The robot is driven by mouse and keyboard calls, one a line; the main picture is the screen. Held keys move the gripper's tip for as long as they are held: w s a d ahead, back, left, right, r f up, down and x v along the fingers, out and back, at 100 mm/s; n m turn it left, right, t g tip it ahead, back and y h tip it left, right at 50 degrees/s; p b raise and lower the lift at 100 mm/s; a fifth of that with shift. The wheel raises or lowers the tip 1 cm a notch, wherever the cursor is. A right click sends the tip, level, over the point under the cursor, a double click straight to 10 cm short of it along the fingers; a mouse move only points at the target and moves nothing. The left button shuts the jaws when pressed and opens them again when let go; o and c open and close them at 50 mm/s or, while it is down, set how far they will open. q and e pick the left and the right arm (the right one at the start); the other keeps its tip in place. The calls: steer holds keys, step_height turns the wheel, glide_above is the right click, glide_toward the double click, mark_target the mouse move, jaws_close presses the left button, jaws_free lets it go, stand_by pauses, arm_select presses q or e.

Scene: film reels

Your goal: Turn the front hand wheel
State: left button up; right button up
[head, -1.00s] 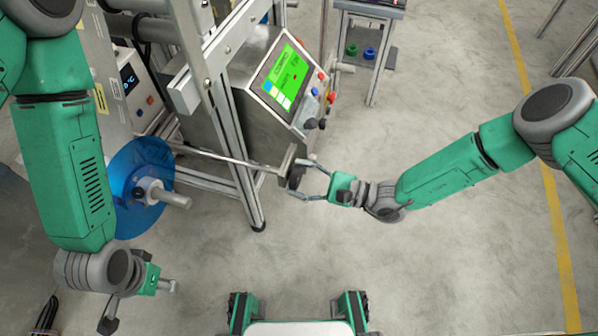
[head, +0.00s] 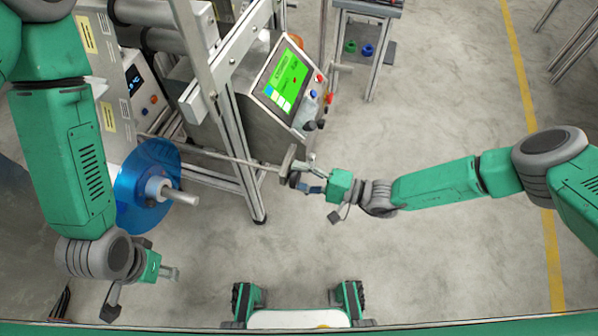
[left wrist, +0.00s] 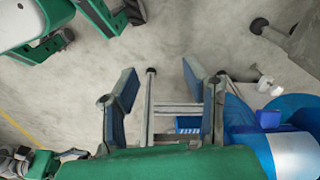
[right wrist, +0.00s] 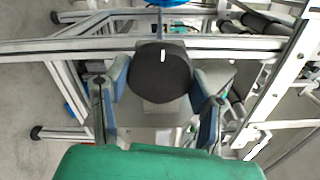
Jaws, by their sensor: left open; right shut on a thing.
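My right gripper (head: 306,179) is shut on this knob; the fingers hide part of the wheel in the head view. My left gripper (head: 172,273) hangs low at the left, away from the wheel. In the left wrist view its fingers (left wrist: 160,88) stand apart with nothing between them.
A machine frame (head: 235,150) with a green-screen control panel (head: 285,78) stands just behind the wheel. A blue reel (head: 135,190) on a spindle is close to my left arm. The floor (head: 420,250) at front right is clear.

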steer(key=shift+s+d+f+n, duration=0.1)
steer(key=shift+f+n, duration=0.05)
steer(key=shift+n, duration=0.55)
steer(key=shift+s+f, duration=0.1)
steer(key=o, duration=1)
steer(key=shift+o, duration=0.8)
steer(key=shift+p, duration=0.3)
steer(key=v, duration=1.2)
